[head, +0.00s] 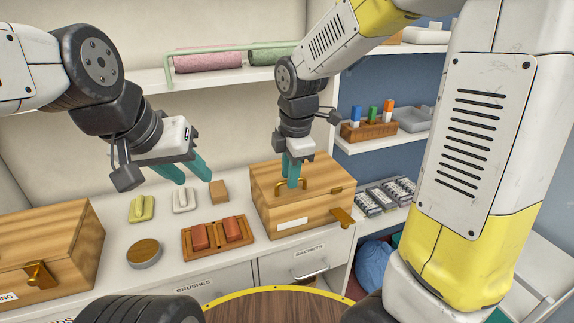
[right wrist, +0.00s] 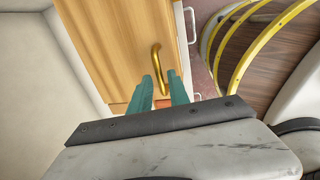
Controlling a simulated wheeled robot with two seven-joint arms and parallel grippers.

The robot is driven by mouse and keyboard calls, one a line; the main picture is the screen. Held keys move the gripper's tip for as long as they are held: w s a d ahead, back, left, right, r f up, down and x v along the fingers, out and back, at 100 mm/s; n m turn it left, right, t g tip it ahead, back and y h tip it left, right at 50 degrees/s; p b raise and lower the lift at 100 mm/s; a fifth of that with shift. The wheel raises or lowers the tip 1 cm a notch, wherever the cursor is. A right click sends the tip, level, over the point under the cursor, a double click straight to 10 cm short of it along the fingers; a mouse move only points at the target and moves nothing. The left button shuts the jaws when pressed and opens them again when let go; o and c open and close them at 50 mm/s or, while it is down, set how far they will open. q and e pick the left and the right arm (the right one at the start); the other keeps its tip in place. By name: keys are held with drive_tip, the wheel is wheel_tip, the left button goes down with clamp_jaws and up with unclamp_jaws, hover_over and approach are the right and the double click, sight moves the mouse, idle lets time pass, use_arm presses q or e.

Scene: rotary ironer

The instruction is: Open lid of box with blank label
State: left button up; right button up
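The wooden box with the blank white label (head: 289,225) stands at the right end of the counter; its lid (head: 320,180) is closed. A brass handle (head: 278,187) is on the lid, and a brass latch (head: 342,217) is at its right front. My right gripper (head: 292,185) points down at the handle. In the right wrist view, its teal fingers (right wrist: 162,80) are apart, with the near end of the handle (right wrist: 156,58) between them; I cannot tell whether they touch it. My left gripper (head: 194,182) is open and empty above the counter.
Another wooden box (head: 55,240), its label ending in "ING", stands at left. A tray with red brushes (head: 190,256), a round tin (head: 144,253), yellow (head: 142,208) and white (head: 184,200) brushes and a small wooden block (head: 219,191) lie between. Shelves (head: 400,138) stand right.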

clamp_jaws()
idle(1.2)
